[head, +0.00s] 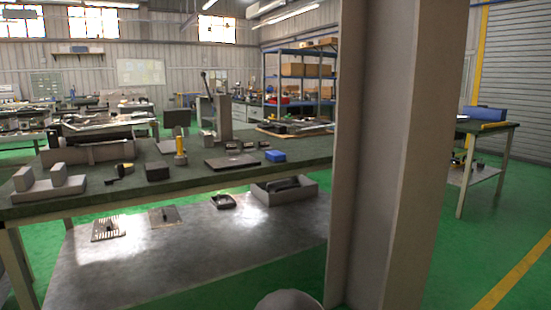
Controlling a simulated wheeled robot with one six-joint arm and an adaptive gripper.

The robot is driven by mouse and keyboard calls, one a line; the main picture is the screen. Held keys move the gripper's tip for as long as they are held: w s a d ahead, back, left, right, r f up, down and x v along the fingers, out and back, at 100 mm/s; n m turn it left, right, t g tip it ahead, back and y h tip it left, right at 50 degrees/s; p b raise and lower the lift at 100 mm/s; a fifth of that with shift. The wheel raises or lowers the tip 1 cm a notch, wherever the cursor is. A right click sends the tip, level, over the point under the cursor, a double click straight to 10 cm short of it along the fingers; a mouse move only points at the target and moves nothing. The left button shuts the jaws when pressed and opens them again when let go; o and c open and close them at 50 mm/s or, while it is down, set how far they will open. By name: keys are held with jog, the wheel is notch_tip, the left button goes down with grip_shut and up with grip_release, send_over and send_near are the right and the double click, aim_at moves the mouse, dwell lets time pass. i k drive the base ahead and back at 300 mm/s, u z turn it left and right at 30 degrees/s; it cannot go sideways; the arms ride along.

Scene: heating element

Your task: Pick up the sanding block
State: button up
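I cannot tell for certain which object is the sanding block. Several small blocks sit on the dark-topped workbench (110,200). A dark box-shaped block (157,172) lies near the front edge, left of a standing yellow object (181,150). Light grey blocks (23,179) stand at the left end on a grey base. My gripper is not in view.
A thick grey column (385,150) stands close in front and hides the bench's right end. The bench's lower shelf (190,250) holds a grey tray (290,190) and small parts. Blue shelving (300,80) stands behind. Green floor (490,240) is open at the right.

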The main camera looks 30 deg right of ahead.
aim_at(273, 156)
jog(key=z, duration=0.2)
jog(key=i, duration=0.25)
jog(key=z, duration=0.9)
jog(key=i, duration=1.8)
jog(key=u, duration=0.5)
